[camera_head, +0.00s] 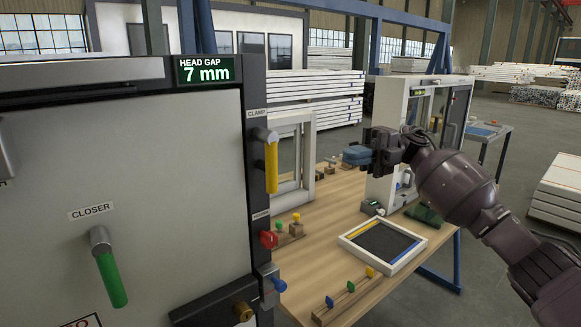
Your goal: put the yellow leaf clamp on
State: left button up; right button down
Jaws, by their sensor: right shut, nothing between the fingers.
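The yellow clamp lever (271,165) sits on the right edge of the large grey door leaf, below a label reading CLAMP. Its yellow handle hangs straight down from a metal pivot. My right gripper (356,155) is to the right of the lever, apart from it, over the back of the wooden table. Its fingers are closed and hold nothing. My left gripper is out of view. A green lever (111,278) under a CLOSER label hangs slightly tilted on the leaf's face. The display (205,70) reads HEAD GAP 7 mm.
A red knob (269,239) and a blue knob (279,286) stick out below the yellow lever. The wooden table (325,235) bears a white-framed tray (350,238), a white frame (308,150) and small coloured pegs. A white cabinet (384,105) stands behind my right gripper.

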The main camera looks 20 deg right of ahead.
jog(key=shift+a, duration=0.15)
jog(key=p, duration=0.2)
send_near(267, 163)
jog(key=a+f, duration=0.1)
jog(key=a, duration=0.3)
jog(key=shift+s+a+f, duration=0.15)
jog(key=shift+a, duration=0.25)
jog(key=shift+s+a+f, duration=0.15)
jog(key=shift+a+f, duration=0.05)
jog(key=shift+a, duration=0.2)
